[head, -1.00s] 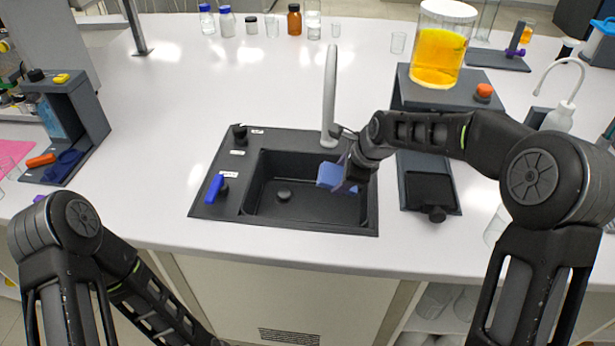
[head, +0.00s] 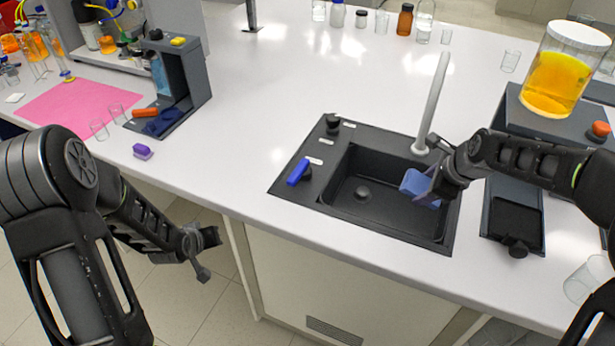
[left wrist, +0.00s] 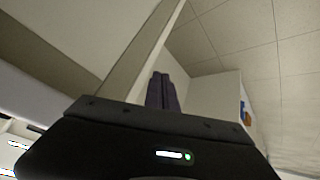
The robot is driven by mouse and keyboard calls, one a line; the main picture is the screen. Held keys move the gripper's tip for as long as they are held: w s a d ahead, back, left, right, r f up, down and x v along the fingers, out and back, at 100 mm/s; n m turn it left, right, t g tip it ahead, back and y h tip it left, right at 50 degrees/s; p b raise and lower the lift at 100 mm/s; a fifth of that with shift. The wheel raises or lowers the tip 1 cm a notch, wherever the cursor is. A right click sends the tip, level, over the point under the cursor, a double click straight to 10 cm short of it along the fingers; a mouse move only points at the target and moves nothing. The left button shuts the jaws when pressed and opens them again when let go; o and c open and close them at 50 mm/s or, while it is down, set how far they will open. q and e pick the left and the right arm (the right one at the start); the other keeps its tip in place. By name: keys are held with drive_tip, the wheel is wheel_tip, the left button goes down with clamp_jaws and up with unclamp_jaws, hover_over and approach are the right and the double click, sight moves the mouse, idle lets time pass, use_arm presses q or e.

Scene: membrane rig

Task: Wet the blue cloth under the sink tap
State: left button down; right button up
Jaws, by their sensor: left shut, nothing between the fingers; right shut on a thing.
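The blue cloth (head: 419,187) hangs over the right part of the black sink basin (head: 372,215). My right gripper (head: 436,190) is shut on the cloth from the right. The pale grey tap (head: 432,105) rises behind the basin, and the cloth is near its base. I cannot tell whether water runs. A blue lever (head: 299,172) and a black knob (head: 332,124) sit on the sink's left rim. My left gripper (head: 207,258) is low in front of the counter, shut and empty. In the left wrist view its dark fingers (left wrist: 162,92) are together.
A grey stand with an orange-filled jar (head: 556,80) is right of the sink. A grey rack (head: 177,85), a purple block (head: 142,151) and small glasses are at left, near a pink mat (head: 75,105). Clear counter lies between rack and sink.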

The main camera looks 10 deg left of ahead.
use_arm(q)
drive_tip(key=w+a+r+n+t+y, duration=0.1)
drive_tip(key=a+r+n+t+y, duration=0.3)
drive_tip(key=a+r, duration=1.8)
drive_tip(key=w+d+m+g+h, duration=0.25)
drive_tip(key=w+d, duration=0.25)
drive_tip(key=d, duration=0.8)
drive_tip(key=w+d+m+g+h, duration=0.1)
drive_tip(key=w+d+m, duration=0.35)
drive_tip(key=d, duration=0.85)
drive_tip(key=s+d+r+m+y, duration=0.1)
drive_tip(key=s+d, duration=0.1)
drive_tip(key=d, duration=0.7)
drive_tip(key=s+d+m+g+y, duration=0.1)
drive_tip(key=s+d, duration=0.1)
drive_tip(key=d, duration=0.7)
drive_tip(key=s+d+r+m+g+y, duration=0.1)
drive_tip(key=d, duration=0.8)
drive_tip(key=shift+s+d+r+m, duration=0.15)
drive_tip(key=shift+s+r+m, duration=0.2)
drive_tip(key=shift+s+m, duration=0.05)
